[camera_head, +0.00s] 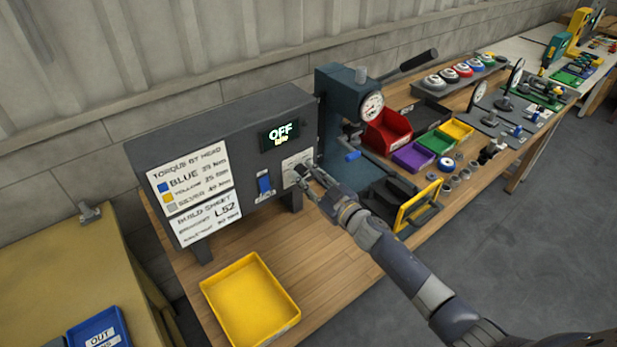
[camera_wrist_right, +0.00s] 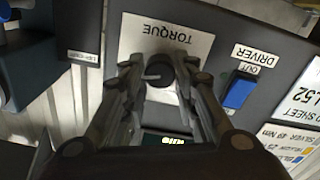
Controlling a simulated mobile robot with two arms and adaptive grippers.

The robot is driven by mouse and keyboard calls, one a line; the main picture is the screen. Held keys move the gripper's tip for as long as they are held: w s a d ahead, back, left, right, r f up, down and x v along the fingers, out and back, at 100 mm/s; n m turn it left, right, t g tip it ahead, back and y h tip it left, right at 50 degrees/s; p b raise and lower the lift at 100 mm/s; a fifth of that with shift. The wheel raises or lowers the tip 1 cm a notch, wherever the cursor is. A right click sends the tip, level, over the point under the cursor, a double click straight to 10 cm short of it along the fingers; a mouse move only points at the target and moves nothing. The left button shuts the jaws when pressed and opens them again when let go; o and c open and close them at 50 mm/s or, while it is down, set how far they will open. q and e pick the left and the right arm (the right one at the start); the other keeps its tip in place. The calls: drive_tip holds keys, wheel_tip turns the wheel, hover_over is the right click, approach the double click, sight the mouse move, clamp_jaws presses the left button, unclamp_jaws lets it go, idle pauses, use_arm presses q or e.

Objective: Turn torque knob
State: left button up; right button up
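The torque knob (camera_wrist_right: 160,70) is a round black knob with a pale pointer mark, on a white plate labelled TORQUE, upside down in the right wrist view. The plate is on the front of a dark grey control box (camera_head: 227,120). My right gripper (camera_head: 308,176) is at the knob; in the right wrist view its fingers (camera_wrist_right: 160,75) stand on either side of it. I cannot tell whether they press on it. The display (camera_head: 281,135) reads OFF with a smaller line below. My left gripper is not in view.
A blue driver switch (camera_head: 264,185) sits left of the knob. A yellow tray (camera_head: 250,302) lies on the bench below. A press with a gauge (camera_head: 371,106) stands close on the right, with colored bins beyond. Bare bench surrounds the tray.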

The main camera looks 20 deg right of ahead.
drive_tip(key=shift+n, duration=0.3)
drive_tip(key=n+b, duration=0.1)
drive_tip(key=n, duration=0.3)
drive_tip(key=shift+f+n, duration=0.1)
drive_tip(key=shift+n, duration=0.2)
drive_tip(key=n+b, duration=0.2)
drive_tip(key=n, duration=0.3)
drive_tip(key=n+b, duration=0.1)
drive_tip(key=n, duration=0.4)
drive_tip(key=shift+n+b, duration=0.6)
drive_tip(key=shift+n, duration=1.7)
drive_tip(key=o, duration=1.1)
